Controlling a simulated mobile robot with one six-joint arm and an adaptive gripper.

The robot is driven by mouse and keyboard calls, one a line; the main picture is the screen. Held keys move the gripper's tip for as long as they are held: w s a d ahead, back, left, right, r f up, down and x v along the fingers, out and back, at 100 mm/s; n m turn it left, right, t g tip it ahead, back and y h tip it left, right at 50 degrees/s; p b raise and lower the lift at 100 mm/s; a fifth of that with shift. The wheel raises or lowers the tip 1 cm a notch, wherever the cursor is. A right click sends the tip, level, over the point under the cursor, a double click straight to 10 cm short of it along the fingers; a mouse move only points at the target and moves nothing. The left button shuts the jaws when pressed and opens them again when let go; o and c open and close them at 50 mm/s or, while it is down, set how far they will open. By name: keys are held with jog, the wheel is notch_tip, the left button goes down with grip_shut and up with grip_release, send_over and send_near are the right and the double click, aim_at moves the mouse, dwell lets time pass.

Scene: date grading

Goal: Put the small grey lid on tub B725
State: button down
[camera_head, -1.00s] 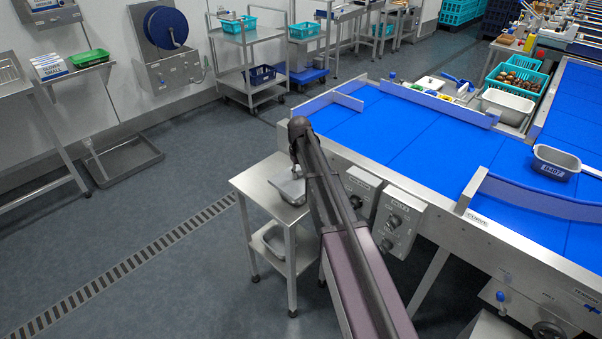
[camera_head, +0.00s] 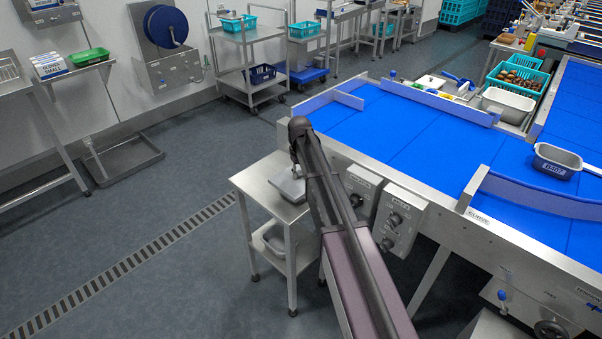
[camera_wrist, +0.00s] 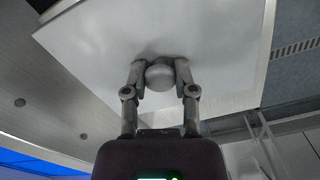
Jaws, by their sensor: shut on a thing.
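My gripper (camera_wrist: 160,80) is shut on the round knob of the grey lid (camera_wrist: 95,45), a flat, square-cornered plate that fills much of the wrist view. In the head view the lid (camera_head: 288,188) is at the small steel stand (camera_head: 252,187), partly behind my arm; I cannot tell whether it touches the stand. I can read no B725 label.
Another grey container (camera_head: 274,238) is on the stand's lower shelf. The blue belt (camera_head: 400,130) is largely clear, with guide rails (camera_head: 436,104) along it. Control boxes (camera_head: 400,218) stand close right of my arm. A grey tub (camera_head: 508,104) and teal crates (camera_head: 519,78) are beyond the belt.

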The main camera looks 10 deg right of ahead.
jog(key=shift+f, duration=0.1)
jog(key=shift+c, duration=1.7)
grip_release()
jog(key=o, duration=0.3)
jog(key=shift+o, duration=0.2)
jog(key=shift+r, duration=0.2)
jog(key=shift+r+p, duration=3.4)
jog(key=shift+p, duration=0.15)
jog(key=s+r+m+p, duration=0.1)
jog(key=s+m, duration=0.2)
jog(key=s, duration=2.6)
jog(key=shift+d+r, duration=0.15)
jog(key=shift+d, duration=0.1)
